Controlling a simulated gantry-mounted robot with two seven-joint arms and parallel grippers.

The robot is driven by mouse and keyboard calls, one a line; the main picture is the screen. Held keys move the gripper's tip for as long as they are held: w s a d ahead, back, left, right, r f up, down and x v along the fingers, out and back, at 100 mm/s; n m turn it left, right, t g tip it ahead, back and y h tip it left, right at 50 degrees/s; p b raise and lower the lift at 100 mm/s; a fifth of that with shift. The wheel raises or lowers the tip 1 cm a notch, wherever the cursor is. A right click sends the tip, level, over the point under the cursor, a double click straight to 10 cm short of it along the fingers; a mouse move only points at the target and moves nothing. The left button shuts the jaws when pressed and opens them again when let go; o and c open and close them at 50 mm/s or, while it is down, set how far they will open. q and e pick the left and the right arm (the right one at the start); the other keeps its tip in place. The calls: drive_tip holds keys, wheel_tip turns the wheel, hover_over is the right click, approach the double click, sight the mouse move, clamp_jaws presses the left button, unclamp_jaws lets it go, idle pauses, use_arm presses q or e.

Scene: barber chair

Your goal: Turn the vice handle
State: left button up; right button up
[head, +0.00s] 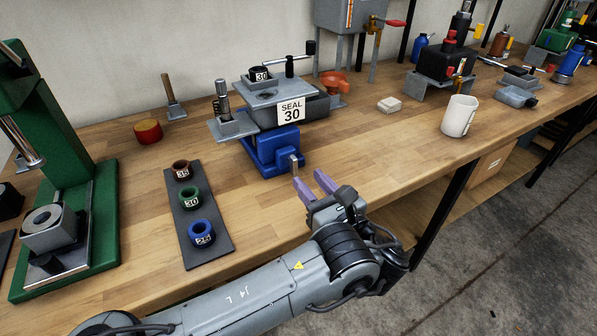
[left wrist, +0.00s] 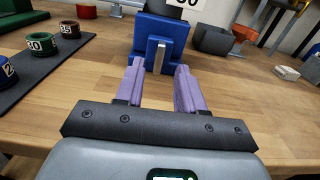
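The blue vice (head: 268,150) stands on the wooden bench near its front edge, and it also shows in the left wrist view (left wrist: 152,30). Its handle, a short upright grey metal bar (head: 294,168), is on the vice's front face; it also shows in the left wrist view (left wrist: 160,58). My left gripper (head: 308,180) is open and empty, with its two purple fingers pointing at the handle. In the left wrist view the handle appears between the fingertips (left wrist: 159,68), just beyond them, with no visible contact. My right gripper is not in view.
A dark mat (head: 207,216) with several numbered rings lies to the left, beside a green press (head: 75,140). A white mug (head: 458,116) stands to the right.

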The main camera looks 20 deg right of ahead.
sight(296, 164)
use_arm(q)
drive_tip(key=shift+w+a+b, duration=0.2)
drive_tip(key=shift+w+b, duration=0.2)
drive_tip(key=shift+w, duration=1)
drive_tip(key=shift+w+a+b, duration=0.15)
drive_tip(key=shift+w+b, duration=0.25)
drive_tip(key=shift+w, duration=1)
drive_tip(key=shift+c, duration=0.4)
clamp_jaws()
